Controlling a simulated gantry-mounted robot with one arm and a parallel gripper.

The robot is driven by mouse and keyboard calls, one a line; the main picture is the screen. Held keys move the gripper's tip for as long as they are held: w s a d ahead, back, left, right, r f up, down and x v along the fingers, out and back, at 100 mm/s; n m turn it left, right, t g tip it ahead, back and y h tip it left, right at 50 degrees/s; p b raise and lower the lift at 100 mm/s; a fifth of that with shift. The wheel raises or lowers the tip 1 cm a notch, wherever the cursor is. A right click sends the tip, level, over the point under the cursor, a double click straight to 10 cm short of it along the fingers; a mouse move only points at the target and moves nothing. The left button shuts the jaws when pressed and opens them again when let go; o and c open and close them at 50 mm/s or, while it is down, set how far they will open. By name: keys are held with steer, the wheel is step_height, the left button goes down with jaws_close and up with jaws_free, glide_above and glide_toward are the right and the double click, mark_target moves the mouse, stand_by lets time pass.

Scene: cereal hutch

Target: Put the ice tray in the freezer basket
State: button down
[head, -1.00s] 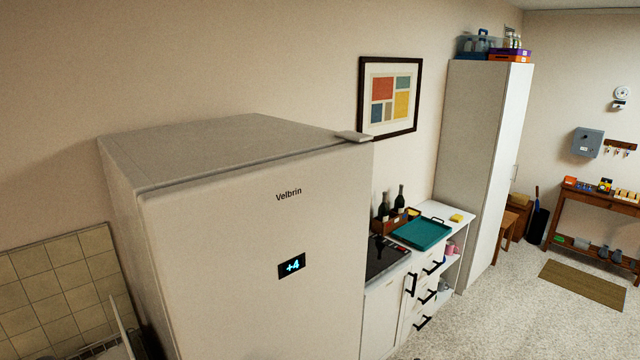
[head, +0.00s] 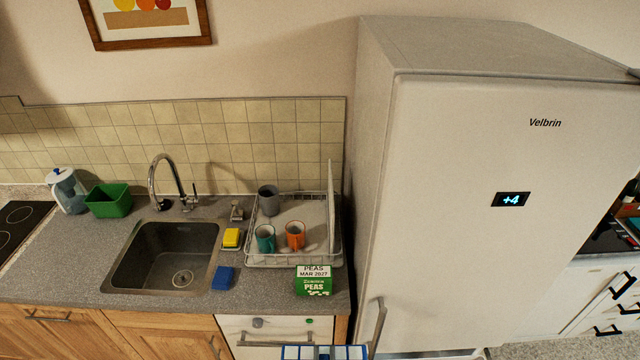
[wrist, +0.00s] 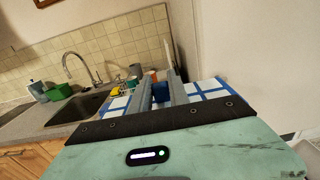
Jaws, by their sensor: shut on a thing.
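The blue and white ice tray (head: 325,352) shows at the bottom edge of the head view, partly cut off. In the wrist view the tray (wrist: 208,92) sits at the two grey fingers of my gripper (wrist: 162,78), which are shut on it. The tray is in front of the counter, to the left of the fridge handle (head: 378,325). The tall white Velbrin fridge (head: 450,190) stands on the right with its visible front closed. I cannot see a freezer basket.
On the counter are a green PEAS pack (head: 313,283), a dish rack (head: 295,262) with mugs, a blue sponge (head: 223,278), a yellow sponge (head: 231,237) and a sink (head: 165,255). A green tub (head: 109,201) and a jug (head: 68,190) stand at the far left.

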steer(key=shift+s+a+f, duration=0.15)
steer(key=shift+a, duration=0.25)
steer(key=shift+s+a+f, duration=0.1)
steer(key=shift+a, duration=0.25)
steer(key=shift+d, duration=0.2)
steer(key=shift+a+y, duration=0.25)
steer(key=shift+y, duration=0.15)
